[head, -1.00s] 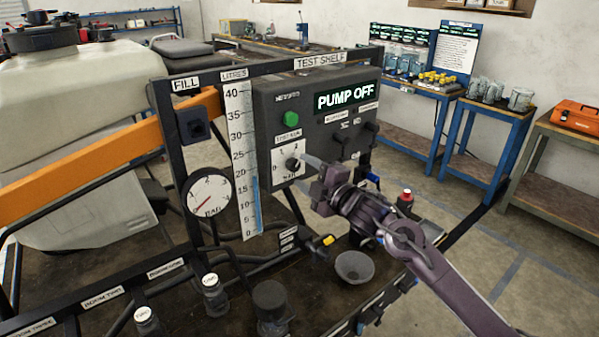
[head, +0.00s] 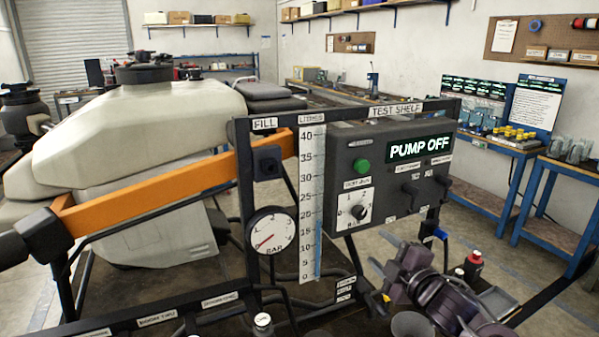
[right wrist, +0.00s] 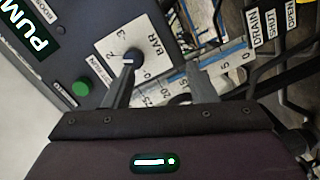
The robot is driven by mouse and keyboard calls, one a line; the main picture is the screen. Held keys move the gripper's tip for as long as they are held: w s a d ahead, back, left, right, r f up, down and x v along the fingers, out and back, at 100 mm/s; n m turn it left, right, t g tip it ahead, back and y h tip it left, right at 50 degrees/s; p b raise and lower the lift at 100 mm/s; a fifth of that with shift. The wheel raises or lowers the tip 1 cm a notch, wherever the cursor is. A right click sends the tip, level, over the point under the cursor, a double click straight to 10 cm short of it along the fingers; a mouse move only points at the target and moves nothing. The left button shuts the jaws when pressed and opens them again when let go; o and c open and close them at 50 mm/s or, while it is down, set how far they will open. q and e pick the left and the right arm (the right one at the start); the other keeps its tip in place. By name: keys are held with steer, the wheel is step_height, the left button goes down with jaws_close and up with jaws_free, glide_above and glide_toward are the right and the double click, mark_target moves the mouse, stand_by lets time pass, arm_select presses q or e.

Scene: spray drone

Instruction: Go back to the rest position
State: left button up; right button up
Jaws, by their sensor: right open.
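My right gripper (head: 380,252) is in the lower right of the head view, in front of and below the control box. Its two fingers are apart, with nothing between them. The grey control box (head: 340,165) reads "PUMP OFF" on its display (head: 420,148). Its black knob (head: 358,212) sits on a white dial plate, up and left of the gripper and clear of it. In the right wrist view, the knob (right wrist: 130,55) appears beyond the tip of the left-hand finger. My left gripper is not in view.
A black test-shelf frame carries a pressure gauge (head: 271,232) and a litre scale (head: 311,200). An orange bar (head: 170,190) and a large pale tank (head: 140,130) are at left. A red-capped bottle (head: 473,262) stands close beside my right gripper. Blue tables stand behind at right.

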steer(key=s+a+f+m+g+h, duration=0.25)
steer(key=s+f+m, duration=0.4)
steer(key=f, duration=0.35)
steer(key=s+f+m+g+h, duration=0.1)
steer(key=s+f+m+g, duration=0.35)
steer(key=s, duration=0.75)
steer(key=s+f+m+g+h, duration=0.1)
steer(key=s+f+m+g, duration=0.4)
steer(key=s, duration=0.7)
step_height(320, 180, down, 29)
steer(key=n+g, duration=0.1)
steer(key=g, duration=0.1)
steer(key=s+d+f+g, duration=0.1)
steer(key=s+d+f, duration=0.2)
steer(key=s+f, duration=1.6)
steer(key=shift+s+f+n, duration=0.25)
steer(key=shift+s+n, duration=0.05)
steer(key=shift+s, duration=0.65)
steer(key=shift+c, duration=0.3)
